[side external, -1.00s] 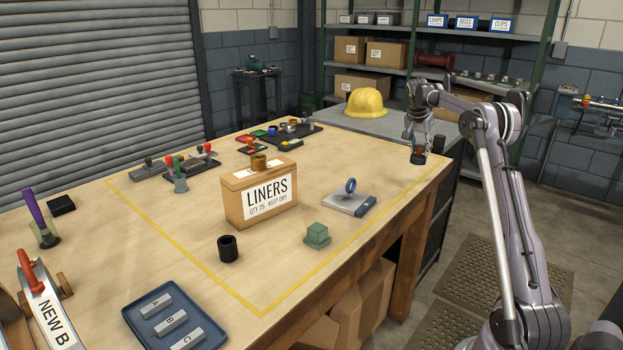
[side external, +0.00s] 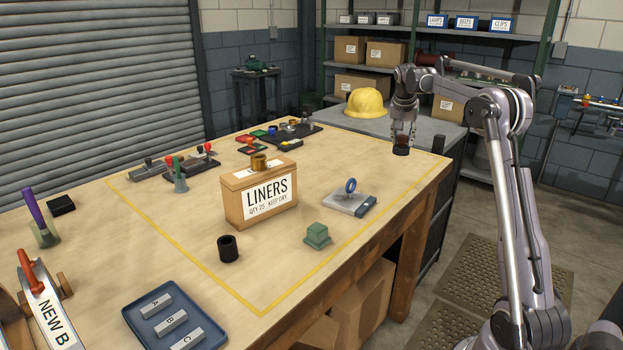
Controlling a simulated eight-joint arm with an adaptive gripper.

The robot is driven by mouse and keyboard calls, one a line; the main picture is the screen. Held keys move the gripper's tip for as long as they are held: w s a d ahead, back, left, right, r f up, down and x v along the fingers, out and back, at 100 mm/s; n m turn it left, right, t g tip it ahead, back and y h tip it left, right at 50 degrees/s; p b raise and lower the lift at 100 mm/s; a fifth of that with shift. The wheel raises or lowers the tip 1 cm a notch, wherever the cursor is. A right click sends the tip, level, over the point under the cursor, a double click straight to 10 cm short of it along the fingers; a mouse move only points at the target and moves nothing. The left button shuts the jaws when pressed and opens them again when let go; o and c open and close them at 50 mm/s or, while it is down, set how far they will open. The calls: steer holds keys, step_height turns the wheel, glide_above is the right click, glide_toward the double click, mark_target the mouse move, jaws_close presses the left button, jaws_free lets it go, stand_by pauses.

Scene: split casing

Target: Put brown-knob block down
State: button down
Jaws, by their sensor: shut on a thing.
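The brown-knob block (side external: 401,151) shows as a small dark, round piece at the far right corner of the workbench, at the tip of my gripper (side external: 403,137). My gripper points down and is shut on it from above. The fingers cover most of its top, so the knob is hardly visible. The block looks upright and close to the table top; I cannot tell whether it touches.
The wooden workbench (side external: 330,250) has clear room around the block. A grey counter (side external: 430,130) with a yellow hard hat (side external: 366,103) stands behind. A LINERS box (side external: 260,195), a grey plate with a blue ring (side external: 350,202) and a green block (side external: 317,236) are nearer.

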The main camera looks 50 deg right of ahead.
steer(key=w+a+f, duration=0.1)
steer(key=w+f, duration=0.1)
steer(key=w, duration=0.1)
steer(key=w+a+f, duration=0.2)
steer(key=w, duration=0.2)
steer(key=w+a+f, duration=0.1)
steer(key=w+f, duration=0.2)
steer(key=w, duration=0.1)
steer(key=shift+a, duration=0.15)
steer(key=shift+f, duration=1.95)
steer(key=shift+f, duration=0.1)
steer(key=c, duration=0.9)
jaws_free()
